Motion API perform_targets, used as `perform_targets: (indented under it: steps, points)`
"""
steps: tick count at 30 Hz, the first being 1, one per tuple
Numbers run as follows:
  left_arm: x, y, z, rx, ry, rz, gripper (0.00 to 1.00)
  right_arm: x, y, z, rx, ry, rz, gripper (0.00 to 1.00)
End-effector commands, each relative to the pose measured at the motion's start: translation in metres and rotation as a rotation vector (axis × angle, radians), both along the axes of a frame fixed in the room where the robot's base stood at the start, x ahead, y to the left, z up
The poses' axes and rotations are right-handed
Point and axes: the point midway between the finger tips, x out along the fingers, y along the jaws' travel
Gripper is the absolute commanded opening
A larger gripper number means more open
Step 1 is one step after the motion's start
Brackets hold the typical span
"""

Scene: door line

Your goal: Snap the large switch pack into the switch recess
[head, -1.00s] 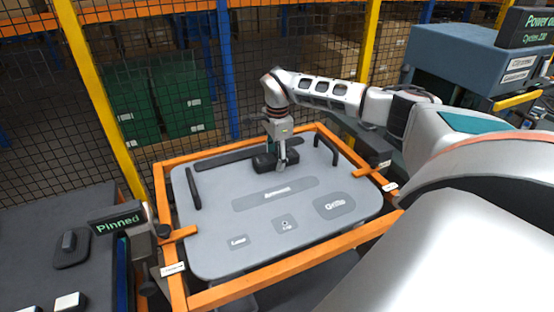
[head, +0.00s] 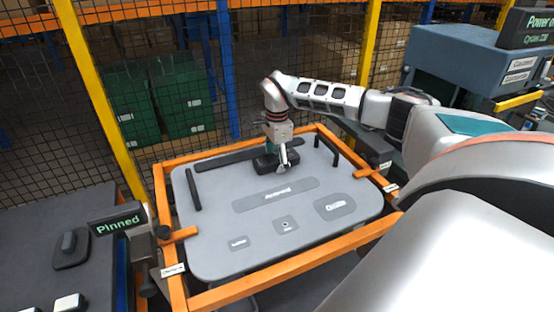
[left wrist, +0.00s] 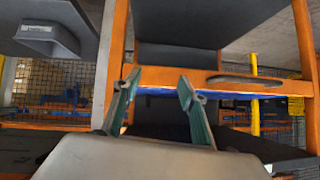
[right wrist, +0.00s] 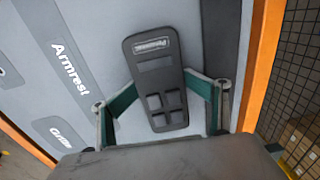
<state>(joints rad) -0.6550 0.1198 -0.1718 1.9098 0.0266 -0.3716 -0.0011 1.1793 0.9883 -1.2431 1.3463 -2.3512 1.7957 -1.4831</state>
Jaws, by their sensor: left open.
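The large switch pack (right wrist: 158,85) is dark, with a label at one end and several square buttons at the other. It lies at the far side of the grey door panel (head: 215,245); whether it sits flush in the recess cannot be told. The recess is not visible under it. My right gripper (right wrist: 162,85) is over the pack, fingers spread on either side of it. In the head view, the right gripper (head: 283,158) partly covers the pack (head: 264,164). My left gripper (left wrist: 160,78) is open and empty, facing orange framing; it is not seen in the head view.
An orange frame (head: 275,275) surrounds the panel. Dark handles (head: 193,190) stand up on both sides. The panel has areas marked Armrest (head: 275,194) and others. A "Pinned" sign (head: 118,219) stands at left beside a dark bench (head: 40,280). Mesh fence lies behind.

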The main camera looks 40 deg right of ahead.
Motion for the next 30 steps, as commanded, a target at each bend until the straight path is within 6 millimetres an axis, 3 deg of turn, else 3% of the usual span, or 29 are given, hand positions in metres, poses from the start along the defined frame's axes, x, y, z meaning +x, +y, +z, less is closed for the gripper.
perform_targets:
  steps: [1, 8, 26, 30]
  points:
    - [-0.001, 0.0, -0.003, 0.001, 0.002, 0.0, 0.42, -0.009, 0.005, -0.019, -0.002, 0.033, 0.017, 0.7]
    - [0.005, -0.001, 0.002, -0.003, -0.009, 0.002, 0.42, -0.009, 0.005, -0.016, -0.001, 0.03, 0.016, 0.7]
    - [-0.003, 0.002, -0.002, 0.003, 0.005, 0.0, 0.42, -0.01, 0.002, -0.014, -0.002, 0.034, 0.011, 0.7]
    - [-0.002, 0.001, -0.002, 0.003, 0.004, -0.001, 0.42, -0.01, 0.002, -0.005, -0.002, 0.032, 0.01, 0.7]
